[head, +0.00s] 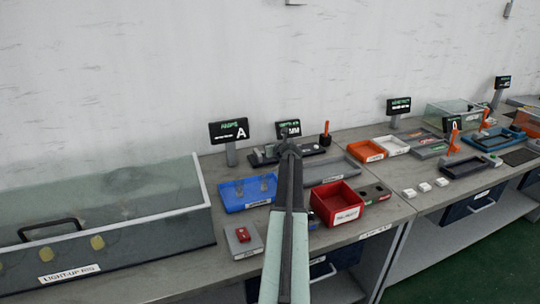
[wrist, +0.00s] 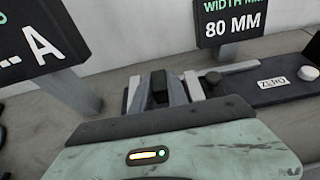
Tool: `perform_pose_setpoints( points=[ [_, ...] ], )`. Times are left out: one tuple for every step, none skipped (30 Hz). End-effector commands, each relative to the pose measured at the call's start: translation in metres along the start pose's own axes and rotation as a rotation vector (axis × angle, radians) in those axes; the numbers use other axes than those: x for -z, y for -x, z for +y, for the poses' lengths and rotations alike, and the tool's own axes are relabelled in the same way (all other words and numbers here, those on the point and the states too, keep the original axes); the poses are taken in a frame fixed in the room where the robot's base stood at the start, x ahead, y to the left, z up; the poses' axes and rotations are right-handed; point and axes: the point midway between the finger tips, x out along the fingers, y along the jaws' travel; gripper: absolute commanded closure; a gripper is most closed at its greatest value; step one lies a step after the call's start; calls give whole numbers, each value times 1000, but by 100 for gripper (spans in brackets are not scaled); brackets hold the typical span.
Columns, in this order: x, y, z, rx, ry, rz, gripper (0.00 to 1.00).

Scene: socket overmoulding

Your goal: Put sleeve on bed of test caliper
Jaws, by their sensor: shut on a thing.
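My gripper (wrist: 164,92) is shut on a small dark piece, taken as the sleeve (wrist: 158,82), which stands between the pale fingers in the wrist view. The test caliper (wrist: 262,92) is a dark bar with a ZERO label and a round pale knob, just right of and beyond my gripper. Its display (wrist: 232,20) reads 80 MM. In the head view my gripper (head: 289,149) is over the caliper (head: 312,150) and hides its middle. The sleeve cannot be made out there. Whether it touches the bed is not clear.
A display marked A (head: 229,131) stands left of the caliper. A blue tray (head: 247,205), a red bin (head: 336,198) and a grey tray (head: 345,166) lie nearer on the bench. A glass-covered box (head: 100,230) fills the left. An orange-topped post (head: 325,134) stands right of the caliper.

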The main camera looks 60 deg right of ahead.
Motion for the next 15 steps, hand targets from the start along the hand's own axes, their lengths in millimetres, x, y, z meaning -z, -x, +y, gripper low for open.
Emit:
perform_pose_setpoints(
  points=[
    [0,-1,0,0,0,0,100],
    [-1,-2,0,0,0,0,100],
    [-2,-7,-1,0,0,0,100],
    [-3,-11,-1,0,0,0,100],
    [6,-13,0,0,0,0,100],
    [16,-16,0,0,0,0,100],
    [22,-18,0,0,0,0,100],
    [27,-20,0,0,0,0,100],
    [32,-22,-1,0,0,0,100],
    [34,-23,-1,0,0,0,100],
    [35,-23,-1,1,0,0,100],
    [33,-22,-1,1,0,0,100],
    [32,-22,-1,1,0,0,100],
    [31,-21,-1,1,0,0,100],
    [30,-21,-1,1,0,0,100]
  ],
)
